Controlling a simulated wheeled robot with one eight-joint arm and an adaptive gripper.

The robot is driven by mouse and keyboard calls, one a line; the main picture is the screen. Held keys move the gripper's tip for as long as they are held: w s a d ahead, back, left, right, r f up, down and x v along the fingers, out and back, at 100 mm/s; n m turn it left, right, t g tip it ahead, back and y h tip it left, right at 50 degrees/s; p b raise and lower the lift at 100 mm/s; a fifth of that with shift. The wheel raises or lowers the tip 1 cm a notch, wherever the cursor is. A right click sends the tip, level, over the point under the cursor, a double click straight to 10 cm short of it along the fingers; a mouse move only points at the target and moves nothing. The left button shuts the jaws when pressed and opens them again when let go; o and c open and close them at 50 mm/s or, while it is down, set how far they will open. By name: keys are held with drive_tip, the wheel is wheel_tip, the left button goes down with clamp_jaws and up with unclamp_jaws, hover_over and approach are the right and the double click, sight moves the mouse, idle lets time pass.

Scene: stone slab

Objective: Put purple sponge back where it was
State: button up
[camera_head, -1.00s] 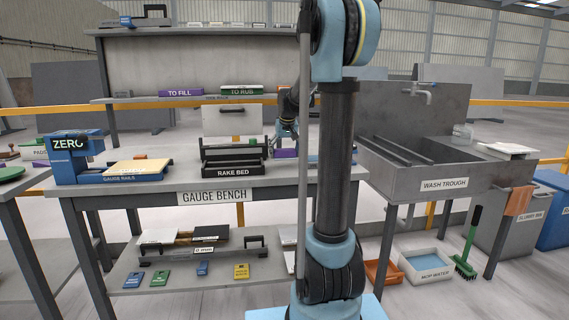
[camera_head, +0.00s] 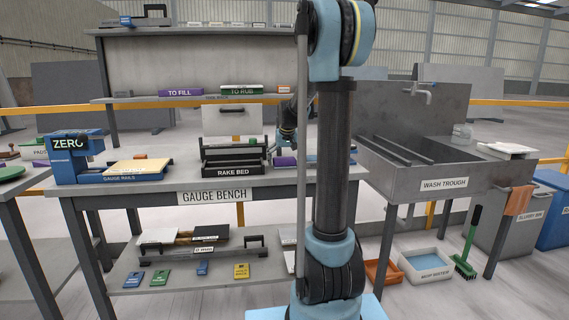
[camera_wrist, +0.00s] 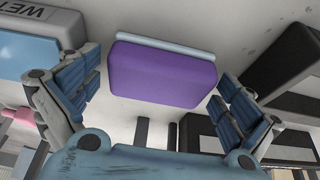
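The purple sponge (camera_head: 286,162) lies on the gauge bench (camera_head: 180,187), right of the rake bed and close to my arm column. In the wrist view the sponge (camera_wrist: 162,75) shows a purple face and a pale blue strip along its far edge. My gripper (camera_wrist: 160,92) is open, with its fingers to the left and right of the sponge and a visible gap on each side. In the head view the gripper end is small and partly hidden by my arm, above the sponge.
The black rake bed (camera_head: 232,160) stands just left of the sponge. A blue item beside a plate lettered "WET" (camera_wrist: 45,14) is at the left in the wrist view. Gauge rails (camera_head: 125,175) are farther left; the wash trough (camera_head: 440,178) is at the right.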

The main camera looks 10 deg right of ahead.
drive_tip(key=v, duration=1.2)
drive_tip(key=s+f, duration=0.7)
drive_tip(key=s, duration=0.6)
drive_tip(key=s+f+g, duration=0.1)
drive_tip(key=s+f, duration=0.7)
drive_tip(key=s, duration=0.5)
drive_tip(key=s+f+g, duration=0.1)
drive_tip(key=s+f, duration=0.7)
drive_tip(key=s, duration=0.5)
drive_tip(key=shift+s, duration=0.25)
drive_tip(key=shift+f, duration=0.1)
